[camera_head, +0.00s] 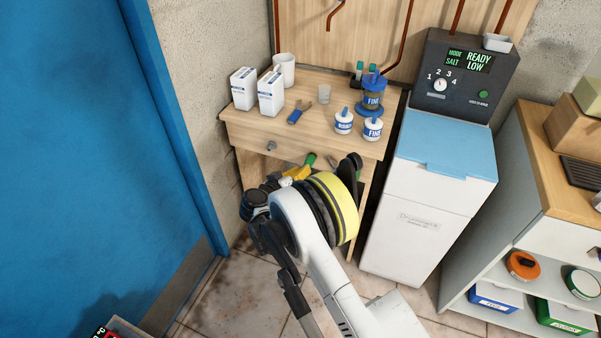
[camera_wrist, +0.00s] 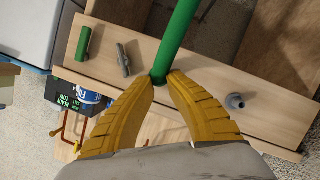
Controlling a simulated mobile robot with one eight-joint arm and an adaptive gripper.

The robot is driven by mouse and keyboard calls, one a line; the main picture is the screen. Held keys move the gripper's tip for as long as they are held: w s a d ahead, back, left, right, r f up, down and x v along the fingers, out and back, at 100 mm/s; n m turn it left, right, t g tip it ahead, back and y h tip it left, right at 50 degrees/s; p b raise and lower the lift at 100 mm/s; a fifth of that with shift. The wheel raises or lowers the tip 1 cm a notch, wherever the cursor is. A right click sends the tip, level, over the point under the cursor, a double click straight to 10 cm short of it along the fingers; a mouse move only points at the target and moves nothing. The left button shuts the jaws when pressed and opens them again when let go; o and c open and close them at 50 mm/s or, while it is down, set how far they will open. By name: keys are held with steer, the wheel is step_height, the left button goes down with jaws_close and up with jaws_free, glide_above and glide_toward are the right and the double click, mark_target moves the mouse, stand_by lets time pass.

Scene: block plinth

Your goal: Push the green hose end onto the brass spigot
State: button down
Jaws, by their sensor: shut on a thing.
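My gripper (camera_wrist: 161,80) has yellow ribbed fingers and is shut on the green hose (camera_wrist: 178,35). The hose end is between the fingertips, and the hose runs up out of the wrist view. In the head view my gripper (camera_head: 302,168) is in front of the drawer of the small wooden table, partly hidden by my arm. A bit of green (camera_head: 311,158) shows at its tip. I cannot make out a clearly brass spigot. A short grey-brown piece (camera_wrist: 123,60) and a short green cylinder (camera_wrist: 82,43) show left of the fingers in the wrist view.
The wooden table (camera_head: 308,87) carries white boxes, cups, pliers and blue-lidded jars. A drawer knob (camera_wrist: 235,101) is to the right of my fingers in the wrist view. A white machine (camera_head: 420,200) stands close on the right, a blue door (camera_head: 90,150) on the left.

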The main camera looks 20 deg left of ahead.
steer(key=shift+w, duration=0.25)
steer(key=c, duration=0.9)
jaws_free()
steer(key=shift+s, duration=0.1)
steer(key=s, duration=0.5)
steer(key=shift+a, duration=0.15)
